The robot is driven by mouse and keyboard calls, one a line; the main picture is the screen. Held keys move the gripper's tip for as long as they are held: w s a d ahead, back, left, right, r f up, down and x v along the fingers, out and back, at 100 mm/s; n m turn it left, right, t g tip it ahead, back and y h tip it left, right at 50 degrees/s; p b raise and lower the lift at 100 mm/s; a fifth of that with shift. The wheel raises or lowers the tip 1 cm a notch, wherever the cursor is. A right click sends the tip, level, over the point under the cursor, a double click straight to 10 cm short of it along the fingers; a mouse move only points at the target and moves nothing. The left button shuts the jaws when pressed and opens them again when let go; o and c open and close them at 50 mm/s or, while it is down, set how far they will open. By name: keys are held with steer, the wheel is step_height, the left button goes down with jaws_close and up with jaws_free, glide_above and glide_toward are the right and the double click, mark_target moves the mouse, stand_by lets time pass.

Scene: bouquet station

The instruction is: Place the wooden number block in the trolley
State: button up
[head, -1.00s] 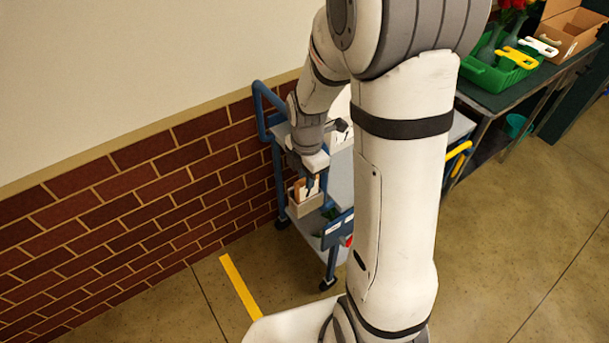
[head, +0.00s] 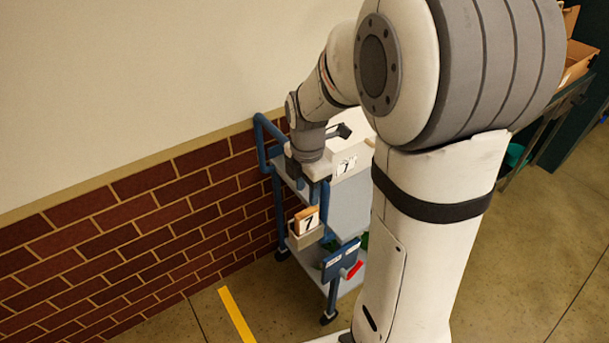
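The wooden number block (head: 300,219) is orange-brown with a white face bearing a black 7. It stands in or just over a small beige holder (head: 307,239) at the near end of the trolley; I cannot tell if it touches the holder. The blue-framed trolley (head: 275,205) with grey shelves stands by the brick wall. The other finger is hard to make out, so I cannot tell if the gripper grips the block.
A white box (head: 356,153) with a number card is on the trolley's top shelf. A blue holder (head: 341,260) with a red item hangs at the trolley's near side. My arm hides the trolley's right part. A yellow floor strip (head: 237,315) lies in front, with clear floor around it.

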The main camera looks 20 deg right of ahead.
steer(key=s+r+m+t, duration=0.1)
steer(key=s+r+m, duration=0.3)
steer(key=s+m, duration=0.3)
steer(key=s+r+m+t, duration=0.2)
steer(key=s+r+m, duration=0.2)
steer(key=m, duration=1)
steer(key=s, duration=0.3)
steer(key=shift+a+m, duration=0.25)
steer(key=shift+m, duration=0.05)
